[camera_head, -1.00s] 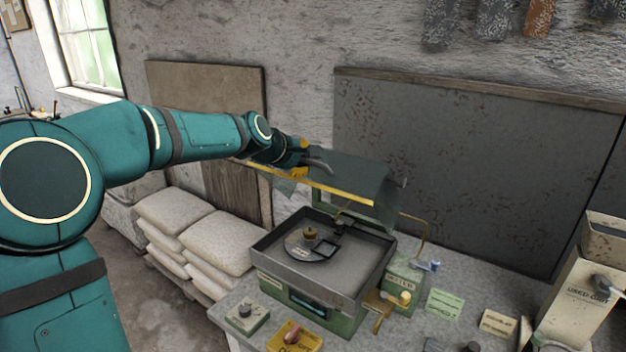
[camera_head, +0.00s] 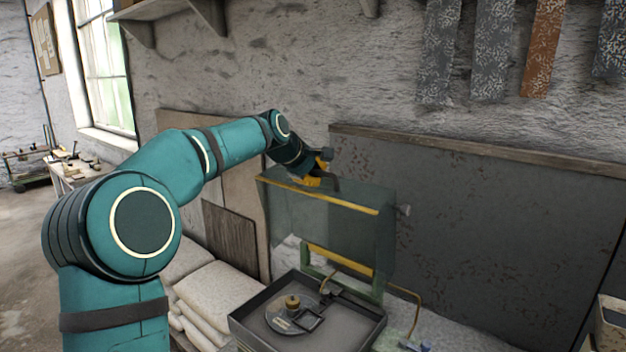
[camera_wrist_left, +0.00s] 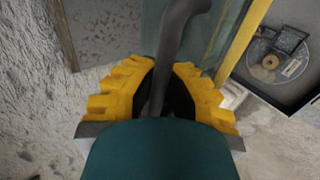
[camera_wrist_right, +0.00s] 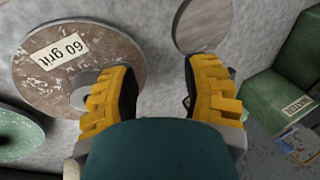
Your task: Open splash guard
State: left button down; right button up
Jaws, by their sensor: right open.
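The splash guard (camera_head: 330,218) is a translucent dark green panel with yellow strips. It stands raised, roughly upright, behind the open grey machine tray (camera_head: 375,338), which holds a round disc (camera_head: 283,318). My left gripper (camera_head: 322,181) is at the guard's top edge. In the left wrist view its yellow fingers (camera_wrist_left: 160,88) close around a dark curved handle (camera_wrist_left: 172,45), with the guard's panel (camera_wrist_left: 221,35) beside it. The right gripper (camera_wrist_right: 160,78) shows only in its wrist view, open and empty, above several discs.
White sacks (camera_head: 215,296) lie left of the machine. A large dark board (camera_head: 500,215) leans on the wall behind, to the right. In the right wrist view are a "60 grit" disc (camera_wrist_right: 68,62), a round grey disc (camera_wrist_right: 203,25) and a green box (camera_wrist_right: 272,100).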

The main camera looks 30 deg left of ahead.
pick_arm(q)
jog(key=shift+w+r, duration=0.45)
jog(key=shift+r, duration=0.15)
pick_arm(e)
jog(key=shift+w+r, duration=0.1)
jog(key=shift+w, duration=0.1)
pick_arm(q)
jog(key=c, duration=1)
grip_release()
jog(key=shift+s+r, duration=0.1)
jog(key=shift+s, duration=0.15)
pick_arm(e)
jog(key=shift+s+r, duration=0.1)
jog(key=shift+s, duration=0.05)
pick_arm(q)
jog(key=shift+f, duration=0.2)
jog(key=v, duration=1.2)
jog(key=shift+r, duration=0.25)
